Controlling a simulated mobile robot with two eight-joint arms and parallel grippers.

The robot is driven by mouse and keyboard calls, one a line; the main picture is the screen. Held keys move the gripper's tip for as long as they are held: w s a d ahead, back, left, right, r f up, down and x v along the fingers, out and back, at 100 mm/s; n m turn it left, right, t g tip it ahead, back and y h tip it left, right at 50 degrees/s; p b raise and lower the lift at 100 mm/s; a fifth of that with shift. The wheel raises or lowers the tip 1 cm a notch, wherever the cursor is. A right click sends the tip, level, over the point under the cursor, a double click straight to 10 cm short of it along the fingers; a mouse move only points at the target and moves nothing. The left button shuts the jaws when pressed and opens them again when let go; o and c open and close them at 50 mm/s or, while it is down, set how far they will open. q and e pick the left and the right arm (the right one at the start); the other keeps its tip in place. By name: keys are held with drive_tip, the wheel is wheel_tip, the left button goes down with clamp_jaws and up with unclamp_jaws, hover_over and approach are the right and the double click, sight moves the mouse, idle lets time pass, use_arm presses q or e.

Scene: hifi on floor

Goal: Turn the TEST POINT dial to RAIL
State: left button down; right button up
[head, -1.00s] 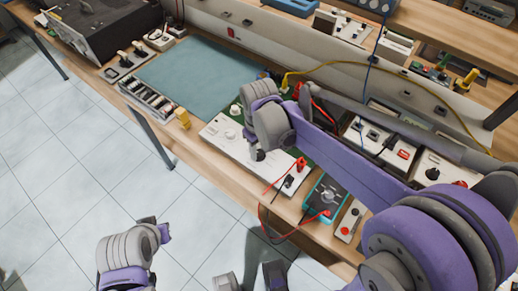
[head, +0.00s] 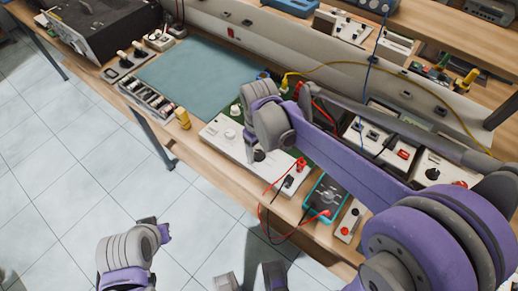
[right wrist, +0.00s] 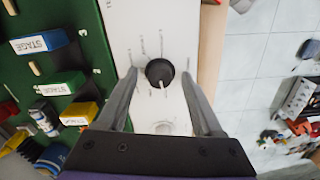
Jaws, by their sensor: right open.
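The black round dial (right wrist: 160,72) with a pale pointer sits on a white panel (right wrist: 125,38) in the right wrist view. Its pointer points towards the bottom of that picture. Small labels ring the dial; I cannot read them. My right gripper (right wrist: 159,85) is open, with one finger on each side of the dial and visible gaps to it. In the head view the dial (head: 259,155) shows just beside my right gripper (head: 251,150), on the white panel (head: 222,127) at the bench's front edge. My left arm's end (head: 150,235) is low at the left; its fingers are not clear.
A green board (right wrist: 85,20) with blue, green and yellow STAGE blocks lies beside the panel. A teal meter (head: 326,197) with red and black leads is to the right. A blue-green mat (head: 195,75) is bare. Tiled floor is open in front.

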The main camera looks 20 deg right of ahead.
sight(259, 153)
drive_tip(key=shift+r, duration=0.1)
wheel_tip(259, 153, up, 11)
drive_tip(key=p, duration=0.1)
drive_tip(key=shift+f, duration=0.2)
idle(0.4)
